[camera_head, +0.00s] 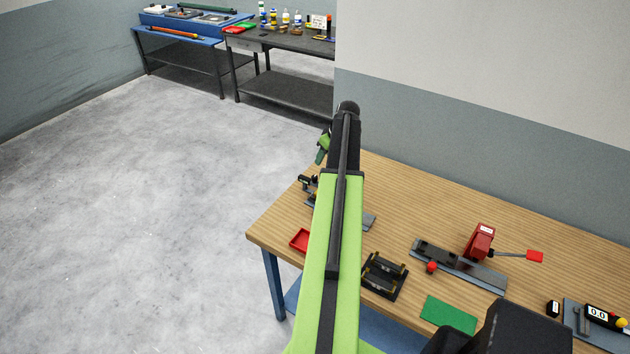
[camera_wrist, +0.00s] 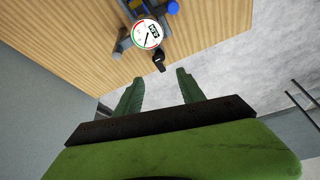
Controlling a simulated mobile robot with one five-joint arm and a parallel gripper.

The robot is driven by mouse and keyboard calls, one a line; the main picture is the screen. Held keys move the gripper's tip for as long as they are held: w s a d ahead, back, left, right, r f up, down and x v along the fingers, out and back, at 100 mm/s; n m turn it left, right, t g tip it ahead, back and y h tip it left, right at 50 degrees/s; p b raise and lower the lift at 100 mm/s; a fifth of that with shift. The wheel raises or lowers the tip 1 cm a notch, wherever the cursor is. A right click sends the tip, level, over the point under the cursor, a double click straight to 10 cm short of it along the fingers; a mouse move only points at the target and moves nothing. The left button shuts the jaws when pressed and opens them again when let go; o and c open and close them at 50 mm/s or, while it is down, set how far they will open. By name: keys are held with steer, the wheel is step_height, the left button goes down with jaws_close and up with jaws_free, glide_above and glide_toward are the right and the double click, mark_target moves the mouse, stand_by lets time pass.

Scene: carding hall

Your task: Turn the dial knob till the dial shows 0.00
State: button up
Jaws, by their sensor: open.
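The dial (camera_wrist: 148,35) has a round white face with a coloured rim, a needle and a small number window. I cannot read its figures. A black knob (camera_wrist: 158,62) sits at the dial's edge, towards my gripper. My gripper (camera_wrist: 159,76) is open and empty, its two green fingers pointing at the knob but apart from it. In the head view, part of a small dark device (camera_head: 306,182) shows beside my arm at the table's left end. The arm hides the rest of it, and only a bit of my green gripper (camera_head: 322,150) shows.
The wooden table (camera_head: 400,190) also holds a red tray (camera_head: 299,240), a black stand (camera_head: 384,276), a red device (camera_head: 480,241), a green mat (camera_head: 449,314) and a gauge reading 0.0 (camera_head: 598,313). A wall (camera_head: 480,130) stands behind. Open floor (camera_head: 140,220) lies left.

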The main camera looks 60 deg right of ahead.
mark_target(314, 177)
steer(key=b+x, duration=1.1)
steer(key=x, duration=0.3)
steer(key=shift+s+b, duration=0.15)
steer(key=shift+b, duration=0.15)
steer(key=shift+w+f, duration=0.25)
steer(key=shift+f, duration=0.05)
steer(key=shift+r, duration=0.1)
jaws_close()
steer(key=shift+a, duration=0.1)
